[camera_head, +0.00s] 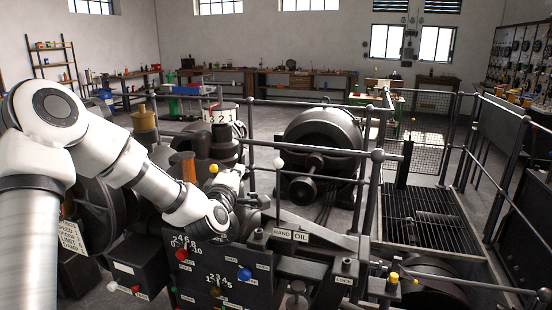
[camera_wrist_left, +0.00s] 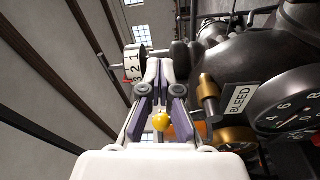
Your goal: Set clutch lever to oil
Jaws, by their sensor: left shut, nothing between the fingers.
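A plate lettered HAND and OIL (camera_head: 291,235) sits on the machine in the head view. A thin upright rod with a white ball knob (camera_head: 278,162) stands by the HAND end of it; I cannot tell for sure that this is the clutch lever. My left gripper (camera_head: 238,176) is shut and empty, left of the white knob and apart from it. In the left wrist view its fingers (camera_wrist_left: 161,68) are together, and a yellow ball (camera_wrist_left: 161,121) shows between the finger linkages. The yellow ball also shows beside the gripper in the head view (camera_head: 214,169). My right gripper is out of view.
A dark control panel (camera_head: 215,278) with coloured knobs is below my left wrist. A numbered drum (camera_head: 219,116) stands behind the gripper. Metal railings (camera_head: 378,156) run close on the right. The left wrist view shows a BLEED plate (camera_wrist_left: 239,98) and round gauges (camera_wrist_left: 288,112).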

